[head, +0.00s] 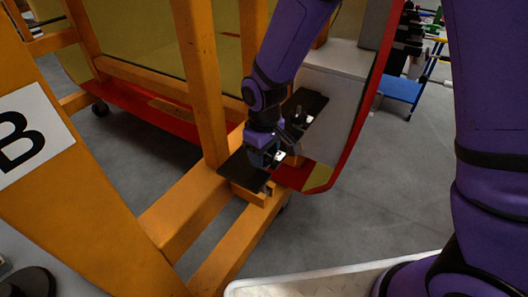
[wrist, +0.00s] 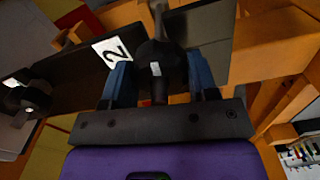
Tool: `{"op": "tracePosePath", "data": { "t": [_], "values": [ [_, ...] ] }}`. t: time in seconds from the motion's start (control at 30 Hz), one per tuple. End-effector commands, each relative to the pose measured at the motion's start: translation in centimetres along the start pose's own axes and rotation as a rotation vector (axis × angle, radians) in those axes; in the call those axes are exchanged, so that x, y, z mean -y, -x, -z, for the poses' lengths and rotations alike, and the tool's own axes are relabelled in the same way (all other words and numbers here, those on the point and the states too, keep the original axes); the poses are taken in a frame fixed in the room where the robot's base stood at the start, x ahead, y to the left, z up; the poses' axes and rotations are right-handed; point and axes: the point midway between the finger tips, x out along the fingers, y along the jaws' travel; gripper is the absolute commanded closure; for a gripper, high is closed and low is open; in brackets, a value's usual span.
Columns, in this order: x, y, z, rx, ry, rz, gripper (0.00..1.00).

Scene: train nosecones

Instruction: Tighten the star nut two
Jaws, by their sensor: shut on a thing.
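Star nut two is the black knob (wrist: 158,50) in the wrist view, on a dark plate (wrist: 205,45) beside a white label marked 2 (wrist: 112,48). My gripper (wrist: 160,68) has its blue fingers on either side of the knob and is shut on it. In the head view my gripper (head: 267,157) reaches down onto the dark plate (head: 242,172) at the orange frame, and it hides most of the nut. A thin upright stud or handle rises above the knob in the wrist view.
Another black knob (wrist: 27,98) is on the left in the wrist view. Orange frame beams (head: 203,75) stand close to my arm. A red-edged panel (head: 368,90) is to the right. Grey floor (head: 385,165) is clear beyond, and a pale tray rim (head: 300,279) is at the bottom.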

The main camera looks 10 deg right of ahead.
Motion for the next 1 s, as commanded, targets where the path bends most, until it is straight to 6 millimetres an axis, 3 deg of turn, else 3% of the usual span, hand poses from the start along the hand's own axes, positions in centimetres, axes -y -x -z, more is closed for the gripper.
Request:
{"op": "tracePosePath", "data": {
  "t": [1.0],
  "values": [
    [-0.02,0.06,0.07,-0.002,-0.952,0.000,0.70]
  ]
}}
